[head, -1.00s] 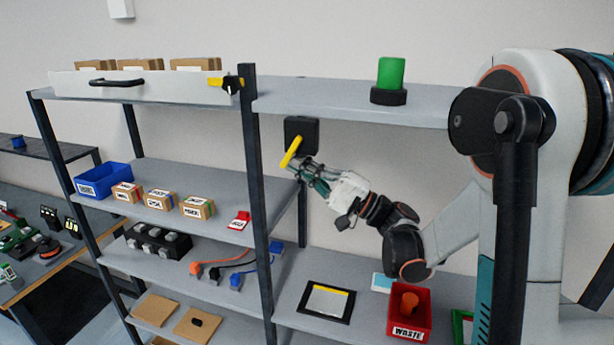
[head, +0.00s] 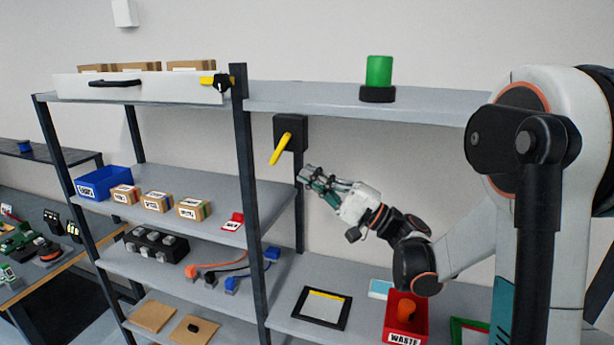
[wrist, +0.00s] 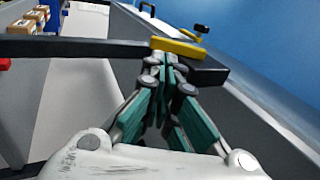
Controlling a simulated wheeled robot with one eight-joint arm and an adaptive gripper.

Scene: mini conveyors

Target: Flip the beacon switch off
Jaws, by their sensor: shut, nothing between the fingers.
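The beacon is a green cylinder (head: 379,71) on a black base (head: 377,94), standing on the top right shelf. Below that shelf is the switch, a black box (head: 297,128) with a yellow lever (head: 280,149). The lever slants down and to the left in the head view. My gripper (head: 304,173) is shut and empty, a little below and right of the lever, with a visible gap in the head view. In the wrist view the closed fingertips (wrist: 164,62) overlap the yellow lever (wrist: 180,48); their depth gap is hard to judge there.
A dark shelf post (head: 249,200) stands left of the switch. The top right shelf (head: 430,108) lies above my gripper. Boxes and a blue bin (head: 104,183) sit on the left shelf.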

